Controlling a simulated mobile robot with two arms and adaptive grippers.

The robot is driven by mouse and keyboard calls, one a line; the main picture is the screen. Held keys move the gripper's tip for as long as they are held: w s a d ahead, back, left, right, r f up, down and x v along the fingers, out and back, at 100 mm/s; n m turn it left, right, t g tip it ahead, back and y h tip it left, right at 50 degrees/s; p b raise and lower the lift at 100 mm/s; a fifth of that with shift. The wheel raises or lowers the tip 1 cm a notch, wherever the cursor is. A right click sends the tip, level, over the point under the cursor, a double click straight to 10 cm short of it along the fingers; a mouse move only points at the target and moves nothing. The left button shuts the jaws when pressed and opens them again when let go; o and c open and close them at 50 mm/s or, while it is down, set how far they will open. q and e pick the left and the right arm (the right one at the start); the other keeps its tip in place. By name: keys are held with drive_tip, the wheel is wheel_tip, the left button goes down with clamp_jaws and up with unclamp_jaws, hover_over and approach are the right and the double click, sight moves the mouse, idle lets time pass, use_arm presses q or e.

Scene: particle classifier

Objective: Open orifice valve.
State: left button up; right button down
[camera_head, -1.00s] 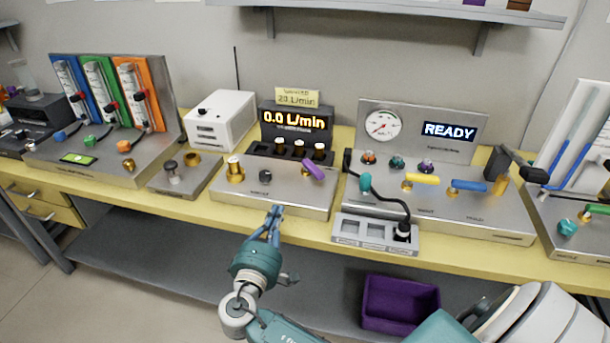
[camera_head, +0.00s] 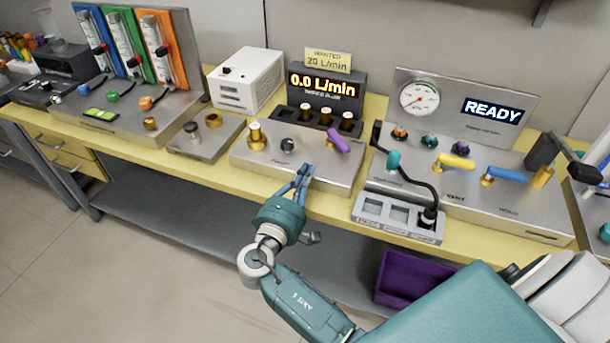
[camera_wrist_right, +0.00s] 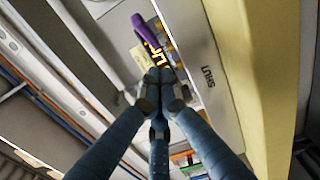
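The flow panel (camera_head: 259,166) carries a purple lever handle (camera_head: 338,139), a tall brass fitting (camera_head: 256,136) and a dark knob (camera_head: 287,144). I take the purple lever as the orifice valve; its label is too small to read. My right gripper (camera_head: 304,172) is at the panel's front edge, below and left of the purple lever and apart from it. Its blue fingers are together with nothing visible between them. In the right wrist view, the fingertips (camera_wrist_right: 159,76) meet, with the purple lever (camera_wrist_right: 146,30) beyond them. My left gripper is not in view.
A display (camera_head: 323,87) above the panel reads 0.0 L/min, under a yellow note (camera_head: 327,61) reading 20 L/min. To the right is a panel with a gauge (camera_head: 419,99) and a READY screen (camera_head: 491,111). A purple bin (camera_head: 415,276) sits below the bench.

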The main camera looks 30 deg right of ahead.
sight(330, 164)
drive_tip(key=p+x, duration=0.1)
drive_tip(key=x, duration=0.5)
drive_tip(key=shift+r, duration=0.15)
drive_tip(key=d, duration=0.1)
drive_tip(key=d+p, duration=0.1)
drive_tip(key=d, duration=0.1)
drive_tip(key=shift+s+d, duration=0.1)
drive_tip(key=shift+s, duration=0.2)
drive_tip(key=shift+d, duration=0.3)
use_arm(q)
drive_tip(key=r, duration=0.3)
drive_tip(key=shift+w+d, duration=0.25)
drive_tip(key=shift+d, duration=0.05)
use_arm(e)
drive_tip(key=shift+s+d+f, duration=0.3)
drive_tip(key=shift+d, duration=0.05)
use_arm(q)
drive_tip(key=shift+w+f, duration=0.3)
use_arm(e)
drive_tip(key=shift+r, duration=0.15)
